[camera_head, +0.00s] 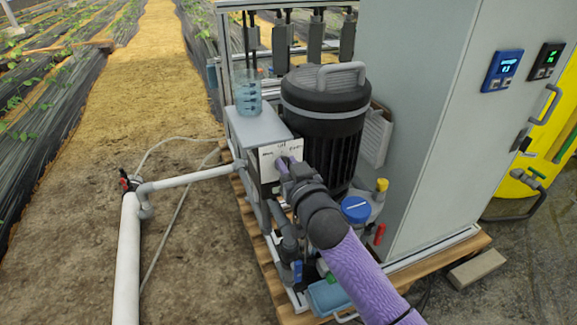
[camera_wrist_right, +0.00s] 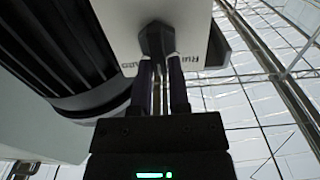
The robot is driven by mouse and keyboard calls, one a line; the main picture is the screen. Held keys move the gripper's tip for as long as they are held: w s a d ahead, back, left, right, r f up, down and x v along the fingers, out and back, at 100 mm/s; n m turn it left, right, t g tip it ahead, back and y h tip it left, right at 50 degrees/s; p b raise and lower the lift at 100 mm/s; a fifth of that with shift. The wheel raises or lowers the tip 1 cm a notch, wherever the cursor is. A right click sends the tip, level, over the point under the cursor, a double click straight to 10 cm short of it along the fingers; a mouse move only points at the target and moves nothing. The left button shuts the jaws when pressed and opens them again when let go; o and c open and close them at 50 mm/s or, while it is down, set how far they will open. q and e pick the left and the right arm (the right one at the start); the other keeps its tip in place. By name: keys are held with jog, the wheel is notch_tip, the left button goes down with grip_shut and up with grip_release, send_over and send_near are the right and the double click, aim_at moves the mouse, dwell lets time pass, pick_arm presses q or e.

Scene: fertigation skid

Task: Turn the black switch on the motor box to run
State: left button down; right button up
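The motor box (camera_head: 258,125) is a grey box beside the black ribbed motor (camera_head: 325,115). Its front carries a white label plate (camera_head: 268,158). My right gripper (camera_head: 288,168) is at this plate and covers the switch in the head view. In the right wrist view, the black switch (camera_wrist_right: 157,38) sits on the white plate, with the words "Run" and "Auto" partly readable beside it. The fingers of my right gripper (camera_wrist_right: 161,75) are close together at the switch, with a narrow gap, and appear closed on it. My left gripper is not in view.
A clear beaker (camera_head: 247,92) stands on top of the motor box. A blue-capped container (camera_head: 356,209) is right of my arm. The tall grey cabinet (camera_head: 420,110) rises at the right. A white pipe (camera_head: 128,260) runs at the left, with open soil around it.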

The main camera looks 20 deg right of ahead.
grip_shut()
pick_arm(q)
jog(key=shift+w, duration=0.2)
pick_arm(e)
jog(key=shift+a+n+p, duration=0.1)
jog(key=shift+n+p, duration=0.25)
jog(key=shift+n, duration=0.15)
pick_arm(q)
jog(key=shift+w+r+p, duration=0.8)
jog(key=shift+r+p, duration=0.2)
pick_arm(e)
jog(key=shift+a+f+n, duration=0.1)
jog(key=shift+a+n, duration=0.05)
jog(key=shift+n, duration=1.2)
jog(key=shift+a+f+n, duration=0.15)
jog(key=shift+a+n, duration=0.05)
jog(key=shift+n, duration=1.2)
jog(key=shift+a+f+n, duration=0.1)
jog(key=shift+a+n, duration=0.05)
jog(key=shift+n, duration=1.2)
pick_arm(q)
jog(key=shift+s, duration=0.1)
